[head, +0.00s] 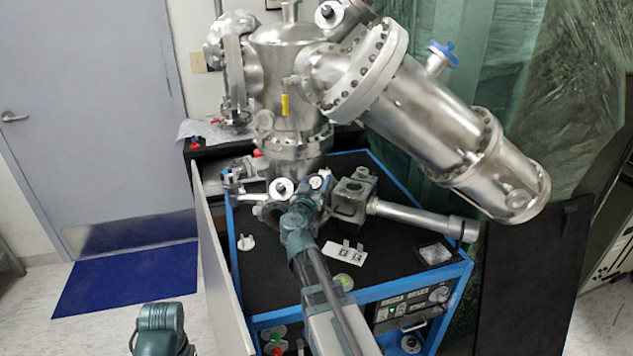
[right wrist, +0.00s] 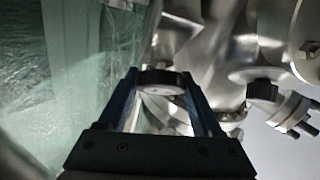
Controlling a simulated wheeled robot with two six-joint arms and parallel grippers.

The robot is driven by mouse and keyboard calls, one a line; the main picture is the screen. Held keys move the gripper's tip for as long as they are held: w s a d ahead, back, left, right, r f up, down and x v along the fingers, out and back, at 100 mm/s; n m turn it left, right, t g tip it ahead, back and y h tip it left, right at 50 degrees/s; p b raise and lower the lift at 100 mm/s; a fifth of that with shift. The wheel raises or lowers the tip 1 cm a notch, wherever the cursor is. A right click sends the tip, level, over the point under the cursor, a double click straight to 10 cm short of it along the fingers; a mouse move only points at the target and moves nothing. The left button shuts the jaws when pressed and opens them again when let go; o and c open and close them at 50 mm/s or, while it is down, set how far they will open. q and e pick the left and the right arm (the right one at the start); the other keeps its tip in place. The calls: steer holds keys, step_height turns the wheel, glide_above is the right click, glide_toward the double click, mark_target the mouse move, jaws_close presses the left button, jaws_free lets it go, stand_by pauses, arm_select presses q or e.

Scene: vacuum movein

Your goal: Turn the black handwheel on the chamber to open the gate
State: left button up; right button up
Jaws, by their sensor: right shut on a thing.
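The steel chamber (head: 285,75) stands on a blue-framed cart. My right gripper (head: 318,187) is at its lower front, with the arm reaching up from the bottom of the head view. In the right wrist view its two blue fingers (right wrist: 168,88) are shut on the black handwheel (right wrist: 163,80), one on each side of the dark rim with its pale face. In the head view the gripper and wrist partly hide this wheel. How far it is turned cannot be told. Only a teal part of my left arm shows at the bottom left; its gripper is out of view.
A similar round knob (head: 281,188) is just left of the gripper. A horizontal steel tube (head: 415,216) extends to the right. A white card (head: 345,253) and a small white piece (head: 245,242) lie on the black cart top (head: 285,272). A large tilted cylinder (head: 435,120) overhangs the right.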

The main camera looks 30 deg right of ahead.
arm_select(q)
steer(key=shift+r+p, duration=0.5)
steer(key=shift+r, duration=0.1)
arm_select(e)
steer(key=shift+n+t+y, duration=0.7)
steer(key=shift+n+y, duration=0.7)
steer(key=shift+n, duration=0.9)
steer(key=o, duration=1.4)
steer(key=shift+c, duration=0.2)
